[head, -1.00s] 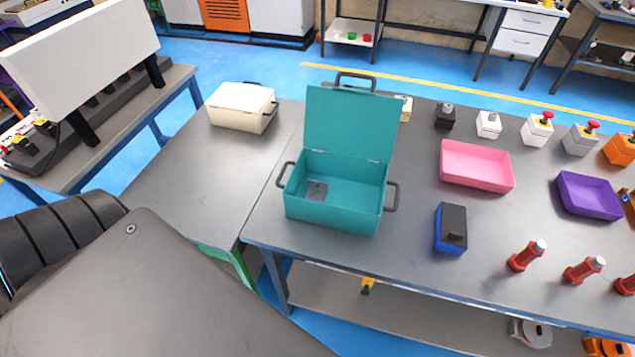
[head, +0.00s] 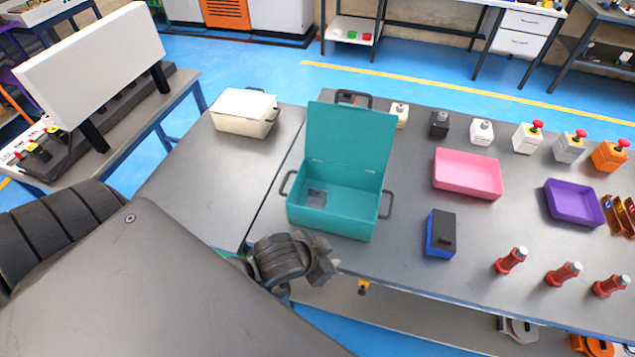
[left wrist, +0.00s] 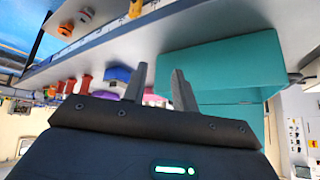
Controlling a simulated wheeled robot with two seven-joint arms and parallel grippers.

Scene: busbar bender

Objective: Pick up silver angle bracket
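A small silver-grey piece (head: 316,197), which looks like the angle bracket, lies on the floor of the open teal box (head: 330,221), near its left inner wall. Its exact shape is too small to tell. My left gripper (head: 330,268) is in front of the box, by the table's front edge, outside and apart from the bracket. In the left wrist view the two fingers (left wrist: 158,85) stand apart with nothing between them, and the teal box (left wrist: 225,68) is beyond them to the right. The bracket does not show there. My right gripper is not in view.
The box's lid (head: 350,140) stands open at the back, with handles on both sides. A blue-and-black block (head: 441,233), a pink tray (head: 467,174) and a purple tray (head: 573,202) are to the right. A cream case (head: 243,112) sits on the left table.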

